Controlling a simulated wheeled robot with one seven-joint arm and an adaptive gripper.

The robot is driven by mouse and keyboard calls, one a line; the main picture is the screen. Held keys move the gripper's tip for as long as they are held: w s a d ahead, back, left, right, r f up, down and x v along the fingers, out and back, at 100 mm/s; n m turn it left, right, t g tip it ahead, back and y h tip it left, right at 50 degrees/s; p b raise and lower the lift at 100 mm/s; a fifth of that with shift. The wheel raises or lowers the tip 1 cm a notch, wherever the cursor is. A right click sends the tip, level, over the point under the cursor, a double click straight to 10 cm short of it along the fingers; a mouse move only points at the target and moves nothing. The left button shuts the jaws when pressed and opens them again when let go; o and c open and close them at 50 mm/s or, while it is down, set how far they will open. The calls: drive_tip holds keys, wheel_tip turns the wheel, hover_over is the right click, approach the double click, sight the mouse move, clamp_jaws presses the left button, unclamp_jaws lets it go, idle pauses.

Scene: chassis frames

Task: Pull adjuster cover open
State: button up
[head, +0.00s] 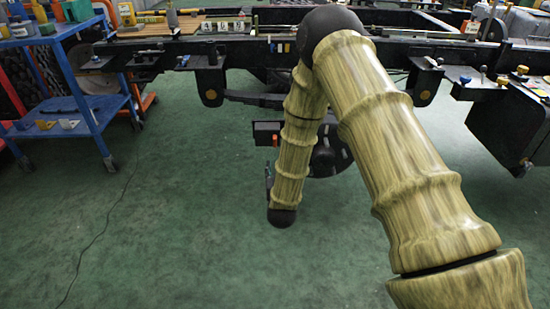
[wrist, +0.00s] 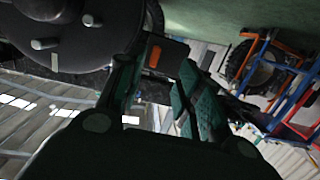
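A small black box with an orange-red side (head: 265,133) hangs under the chassis frame, just left of my forearm in the head view. It may be the adjuster cover; I cannot tell for sure, nor whether it is open. In the wrist view the box (wrist: 179,53) shows beyond the fingertips. My gripper (wrist: 166,66) has its two dark green fingers apart with nothing visible held between them. The box appears beyond the gap, and contact cannot be made out. In the head view my gripper (head: 268,178) is mostly hidden behind my arm.
A round black disc with studs (wrist: 70,35) lies close to the left finger in the wrist view. The dark chassis frame (head: 160,53) spans above. A blue trolley (head: 75,90) stands at the left. The green floor in front is clear except for a thin cable.

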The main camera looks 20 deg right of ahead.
sight(275, 143)
drive_tip(key=shift+m+t+h, duration=0.3)
drive_tip(key=shift+t+h, duration=0.4)
drive_tip(key=shift+t, duration=0.1)
drive_tip(key=b+x, duration=0.3)
drive_tip(key=x, duration=0.3)
drive_tip(key=b+x, duration=0.4)
drive_tip(key=x, duration=0.2)
drive_tip(key=shift+w+a+r, duration=0.15)
drive_tip(key=shift+w+r, duration=0.05)
drive_tip(key=shift+w, duration=0.1)
drive_tip(key=shift+b+x, duration=0.45)
drive_tip(key=shift+x, duration=0.4)
drive_tip(key=shift+r, duration=0.1)
clamp_jaws()
